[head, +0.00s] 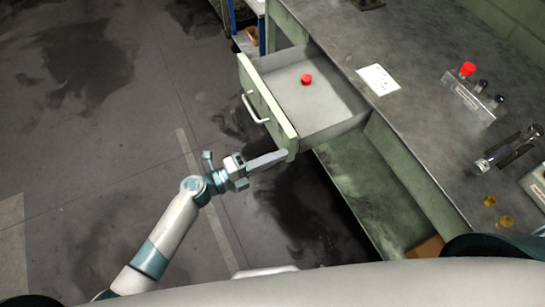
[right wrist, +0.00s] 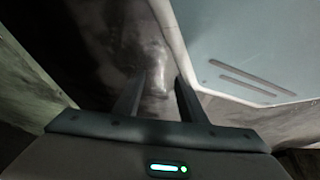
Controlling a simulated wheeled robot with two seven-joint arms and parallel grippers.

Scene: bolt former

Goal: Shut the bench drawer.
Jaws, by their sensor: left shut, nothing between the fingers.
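The bench drawer (head: 330,122) stands pulled out from the green bench, its light green front panel (head: 262,106) facing left with a white bar handle (head: 252,108). A small red round piece (head: 306,79) lies inside it. My left gripper (head: 284,155) is shut and empty, its fingertips at the near lower end of the front panel. I cannot tell whether they touch it. My right gripper (right wrist: 158,82) shows in the right wrist view with its fingers apart and nothing clear between them. The drawer cannot be made out there.
The bench top (head: 400,45) carries a white card (head: 378,79), a rack with knobs (head: 468,95), a metal tool (head: 508,148) and brass pieces (head: 505,221). An open lower shelf (head: 365,185) lies below. The floor (head: 100,130) left of the drawer is clear.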

